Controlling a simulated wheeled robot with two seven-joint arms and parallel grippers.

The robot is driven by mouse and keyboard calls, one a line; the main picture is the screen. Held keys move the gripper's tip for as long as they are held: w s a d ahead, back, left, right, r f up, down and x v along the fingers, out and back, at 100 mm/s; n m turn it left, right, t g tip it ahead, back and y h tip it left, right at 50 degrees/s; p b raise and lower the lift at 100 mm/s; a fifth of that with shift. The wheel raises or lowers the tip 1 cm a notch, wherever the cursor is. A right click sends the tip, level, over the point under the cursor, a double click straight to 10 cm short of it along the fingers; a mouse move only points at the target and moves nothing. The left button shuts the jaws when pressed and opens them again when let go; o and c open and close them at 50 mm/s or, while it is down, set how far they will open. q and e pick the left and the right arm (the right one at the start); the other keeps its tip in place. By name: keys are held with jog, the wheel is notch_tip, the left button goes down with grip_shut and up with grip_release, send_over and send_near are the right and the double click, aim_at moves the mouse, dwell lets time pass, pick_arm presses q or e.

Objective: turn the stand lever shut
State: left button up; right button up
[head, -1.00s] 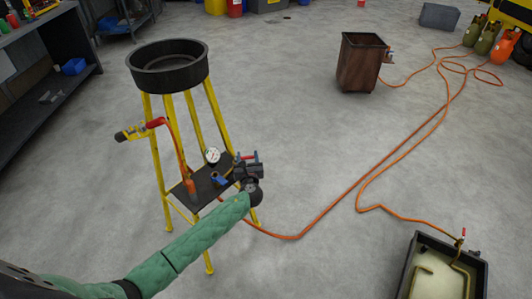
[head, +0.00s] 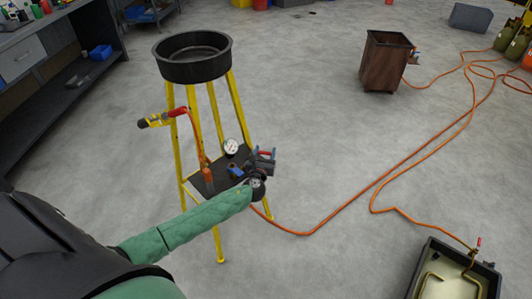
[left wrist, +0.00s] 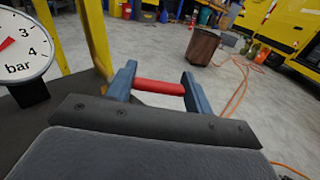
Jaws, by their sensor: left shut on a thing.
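The stand (head: 234,100) has yellow legs, a round black pan (head: 193,57) on top and a dark shelf (head: 206,182) lower down. A white pressure gauge (head: 231,147) stands at the shelf, and its dial also shows in the left wrist view (left wrist: 22,44). My left gripper (head: 264,155) is at the shelf's right side. In the left wrist view its two blue-grey fingers (left wrist: 158,85) are shut on the red lever (left wrist: 158,87), which lies crosswise between them. The valve body under the lever is hidden. My right gripper is not in view.
A yellow torch with a red grip (head: 178,112) sticks out from the stand's left. An orange hose (head: 310,234) runs over the floor to the right. A rusty bin (head: 386,62), a dark tray (head: 428,262) and a workbench (head: 50,60) stand around. The floor between is open.

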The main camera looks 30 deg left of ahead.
aim_at(265, 152)
pick_arm(q)
jog(key=o, duration=1.4)
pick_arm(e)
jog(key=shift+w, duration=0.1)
pick_arm(q)
jog(key=shift+r, duration=0.55)
notch_tip(265, 152, up, 3)
jog(key=shift+f, duration=0.1)
jog(key=d+r, duration=0.2)
jog(key=d, duration=0.2)
jog(key=d+r+b, duration=0.1)
jog(key=d+r, duration=0.1)
jog(key=d, duration=0.1)
jog(key=d+r, duration=0.3)
jog(key=d, duration=0.1)
jog(key=shift+s+d+b, duration=0.35)
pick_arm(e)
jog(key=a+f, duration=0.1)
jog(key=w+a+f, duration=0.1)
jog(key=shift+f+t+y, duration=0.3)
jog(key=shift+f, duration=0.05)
pick_arm(q)
jog(key=shift+c, duration=0.5)
